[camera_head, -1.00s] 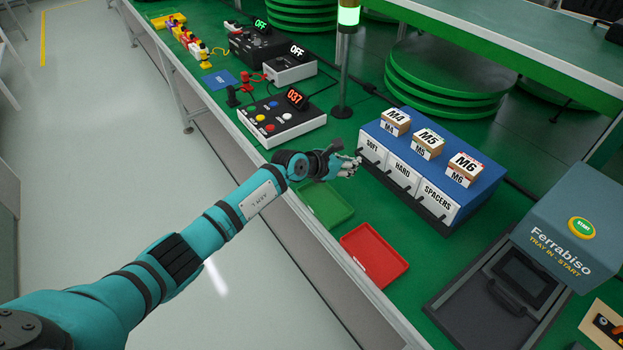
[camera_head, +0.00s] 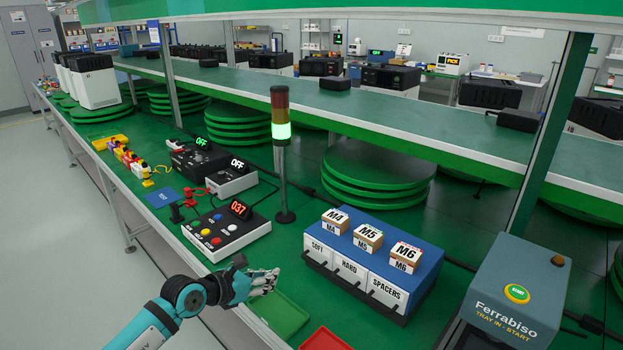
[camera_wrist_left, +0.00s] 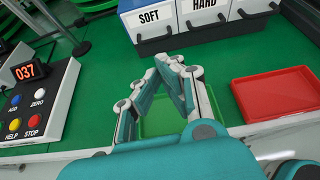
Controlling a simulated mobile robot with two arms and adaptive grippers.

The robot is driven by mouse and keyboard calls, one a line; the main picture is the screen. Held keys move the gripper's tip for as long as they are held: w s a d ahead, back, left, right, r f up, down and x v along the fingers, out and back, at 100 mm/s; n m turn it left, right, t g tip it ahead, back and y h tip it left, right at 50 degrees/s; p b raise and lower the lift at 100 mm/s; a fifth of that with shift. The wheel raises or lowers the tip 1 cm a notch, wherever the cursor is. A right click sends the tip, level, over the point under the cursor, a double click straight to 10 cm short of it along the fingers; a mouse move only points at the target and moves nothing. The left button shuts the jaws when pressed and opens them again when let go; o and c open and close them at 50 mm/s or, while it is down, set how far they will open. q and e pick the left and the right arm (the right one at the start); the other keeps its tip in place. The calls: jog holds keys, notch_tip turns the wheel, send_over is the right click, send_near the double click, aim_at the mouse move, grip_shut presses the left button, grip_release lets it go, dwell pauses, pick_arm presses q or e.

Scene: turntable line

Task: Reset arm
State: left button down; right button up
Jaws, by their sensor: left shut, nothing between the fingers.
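My left gripper (camera_head: 262,280) is shut and empty. In the head view it hangs over the front edge of the green bench, just above the green tray (camera_head: 283,318). In the left wrist view its fingers (camera_wrist_left: 172,65) come together in front of the green tray (camera_wrist_left: 160,118), which they partly hide. The blue drawer unit (camera_head: 410,262) with SOFT, HARD and SPACERS drawers stands beyond the fingertips, apart from them. My right gripper does not show in either view.
The red tray (camera_head: 323,340) lies right of the green one. A button box (camera_head: 228,233) reading 037 stands left of the gripper. A signal lamp post (camera_head: 281,150) with a green light stands behind. The Ferrabiso machine (camera_head: 515,290) is at the right.

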pick_arm(q)
jog(key=s+d+r+n+t+h, duration=0.4)
jog(key=s+d+r+n+t, duration=0.15)
jog(key=r+n, duration=0.3)
jog(key=s+a+r+n+t+y, duration=0.25)
jog(key=a+n+t+y, duration=0.35)
jog(key=n, duration=0.6)
jog(key=s+a+f+n+g+y, duration=0.75)
jog(key=a+f+n+y, duration=0.3)
jog(key=n, duration=0.45)
jog(key=s+d+f+n+g+h, duration=0.25)
jog(key=s+f+g, duration=0.3)
jog(key=s, duration=0.55)
jog(key=s+d+f+n+g+h, duration=0.25)
jog(key=s+d+f+g, duration=0.35)
jog(key=s, duration=0.5)
notch_tip(320, 180, down, 26)
jog(key=s+a, duration=0.2)
jog(key=a, duration=0.1)
jog(key=s+a+f+g, duration=0.1)
jog(key=s+a+f, duration=0.1)
jog(key=s+f, duration=1.4)
jog(key=shift+s+a+f, duration=0.25)
jog(key=shift+a+f, duration=0.05)
